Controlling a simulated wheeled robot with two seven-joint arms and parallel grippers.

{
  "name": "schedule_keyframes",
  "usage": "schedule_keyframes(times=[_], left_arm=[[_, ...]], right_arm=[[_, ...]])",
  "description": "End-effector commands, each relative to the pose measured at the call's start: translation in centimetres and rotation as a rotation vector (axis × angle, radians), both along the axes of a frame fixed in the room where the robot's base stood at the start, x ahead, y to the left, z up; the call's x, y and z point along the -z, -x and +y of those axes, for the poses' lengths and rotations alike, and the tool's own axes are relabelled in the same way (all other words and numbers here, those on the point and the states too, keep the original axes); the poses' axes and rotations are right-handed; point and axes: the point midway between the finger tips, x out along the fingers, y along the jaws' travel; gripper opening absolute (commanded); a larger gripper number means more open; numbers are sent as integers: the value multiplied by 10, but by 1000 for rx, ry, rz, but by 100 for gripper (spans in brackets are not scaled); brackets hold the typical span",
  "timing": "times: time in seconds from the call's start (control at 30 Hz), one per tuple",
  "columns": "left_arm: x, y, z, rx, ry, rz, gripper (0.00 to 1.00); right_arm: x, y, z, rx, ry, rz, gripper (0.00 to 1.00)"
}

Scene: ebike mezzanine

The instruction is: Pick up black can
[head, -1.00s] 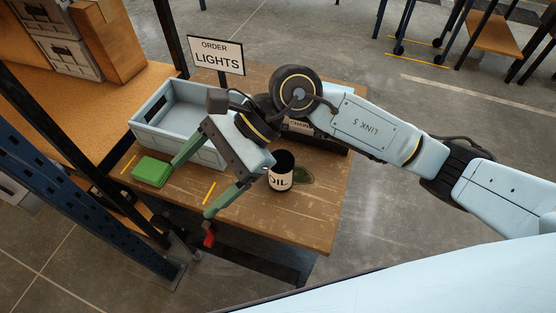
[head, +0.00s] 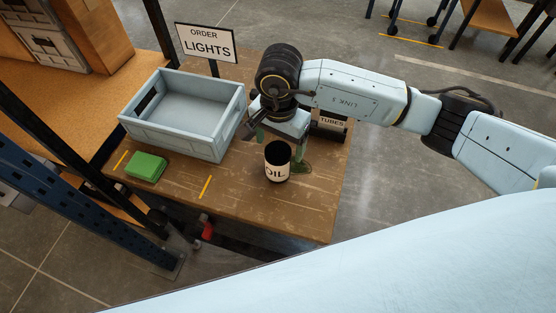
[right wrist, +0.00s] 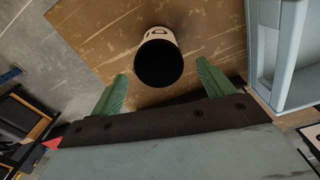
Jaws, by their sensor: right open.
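The black can (head: 277,165) has a black top and a white label reading OIL. It stands upright on the brown wooden table (head: 240,210). My right gripper (head: 280,143) is open just behind the can in the head view, pointing down. In the right wrist view the can (right wrist: 158,62) lies ahead of and between the green fingertips (right wrist: 163,82), with a gap on each side and no visible contact. My left gripper is not in view.
A pale blue open crate (head: 232,135) stands left of the can and gripper. A green block (head: 147,166) lies at the table's left. An ORDER LIGHTS sign (head: 206,42) stands behind the crate. A bin labelled TUBES (head: 331,123) is behind right. The front of the table is clear.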

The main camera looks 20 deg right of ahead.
Motion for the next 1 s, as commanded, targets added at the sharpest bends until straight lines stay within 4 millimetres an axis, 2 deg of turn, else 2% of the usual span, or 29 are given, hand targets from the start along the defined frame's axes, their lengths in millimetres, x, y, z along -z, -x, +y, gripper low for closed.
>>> schedule_keyframes(times=[0.13,0.4,0.7,1.0], left_arm=[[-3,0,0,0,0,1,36],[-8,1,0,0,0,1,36],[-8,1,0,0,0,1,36],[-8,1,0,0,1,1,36]], right_arm=[[11,2,2,1,-2,3,80],[49,5,5,2,-2,2,80],[54,5,4,1,-1,0,80],[54,5,4,1,-1,0,42]])
